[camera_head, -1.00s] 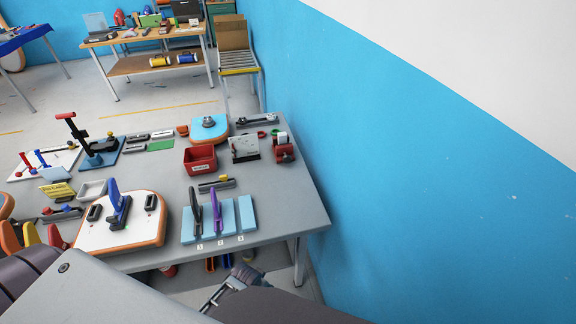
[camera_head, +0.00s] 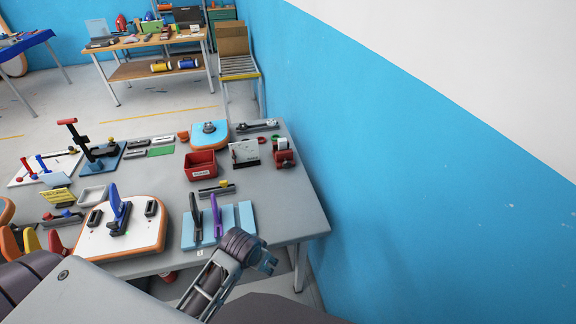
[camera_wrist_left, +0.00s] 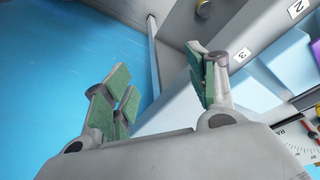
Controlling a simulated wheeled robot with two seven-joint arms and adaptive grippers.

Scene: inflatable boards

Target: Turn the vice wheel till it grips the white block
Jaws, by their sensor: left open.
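The small red vice (camera_head: 285,158) stands at the right end of the grey table, with the white block (camera_head: 282,143) at its top. At this size I cannot tell whether its jaws touch the block, and the wheel is not clear. My left gripper (camera_head: 267,264) is at the table's front right edge, well in front of the vice and apart from it. In the left wrist view its two green-padded fingers (camera_wrist_left: 164,92) are spread with nothing between them. The vice is not seen in that view. My right gripper is not in view.
Blue pads (camera_head: 245,214) with a black and a purple tool lie just left of my left gripper. A red bin (camera_head: 200,165) and an upright white card (camera_head: 244,152) stand left of the vice. The blue wall (camera_head: 400,170) runs close along the right.

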